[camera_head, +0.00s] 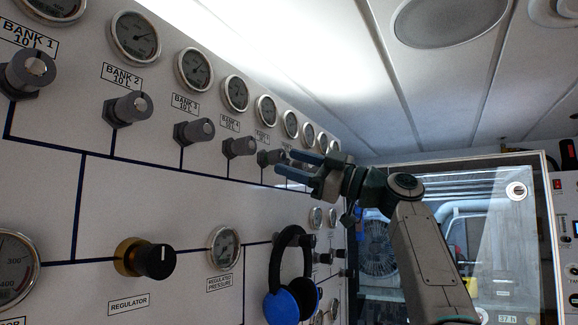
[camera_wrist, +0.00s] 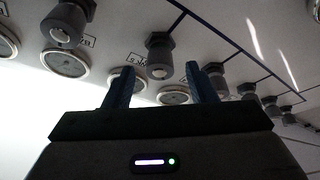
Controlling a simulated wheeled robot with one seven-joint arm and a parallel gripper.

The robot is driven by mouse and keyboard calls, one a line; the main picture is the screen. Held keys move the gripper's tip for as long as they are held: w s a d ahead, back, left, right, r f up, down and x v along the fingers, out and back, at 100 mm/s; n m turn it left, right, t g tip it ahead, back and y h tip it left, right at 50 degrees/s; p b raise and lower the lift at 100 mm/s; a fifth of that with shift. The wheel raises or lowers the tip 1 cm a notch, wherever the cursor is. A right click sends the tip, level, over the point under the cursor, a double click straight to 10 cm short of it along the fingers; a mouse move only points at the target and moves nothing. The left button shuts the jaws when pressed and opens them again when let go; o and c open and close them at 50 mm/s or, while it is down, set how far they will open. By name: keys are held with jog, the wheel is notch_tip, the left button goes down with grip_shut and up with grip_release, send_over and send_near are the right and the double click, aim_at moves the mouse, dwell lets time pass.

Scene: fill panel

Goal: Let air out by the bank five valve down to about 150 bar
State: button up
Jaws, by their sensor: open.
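The bank five valve (camera_head: 268,157) is a grey knob on the wall panel, fifth in the descending row. In the wrist view a grey knob (camera_wrist: 160,58), probably the same one, shows between the fingers, with a partly hidden label beside it. My gripper (camera_head: 283,163) is open, its blue fingers pointing at this valve from the right. In the wrist view the gripper (camera_wrist: 160,80) has room on both sides of the knob, and I cannot tell whether the fingers touch it. The round gauge (camera_head: 266,110) above the valve is too small to read.
Neighbouring knobs, such as the bank four valve (camera_head: 240,147), sit close in the same row. Below are a black and gold regulator knob (camera_head: 150,259), a regulated pressure gauge (camera_head: 224,247) and hanging blue-and-black ear defenders (camera_head: 288,290). A glazed door (camera_head: 480,240) stands behind my arm.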

jog(key=b+v, duration=0.4)
jog(key=v, duration=0.8)
jog(key=shift+s+f, duration=0.1)
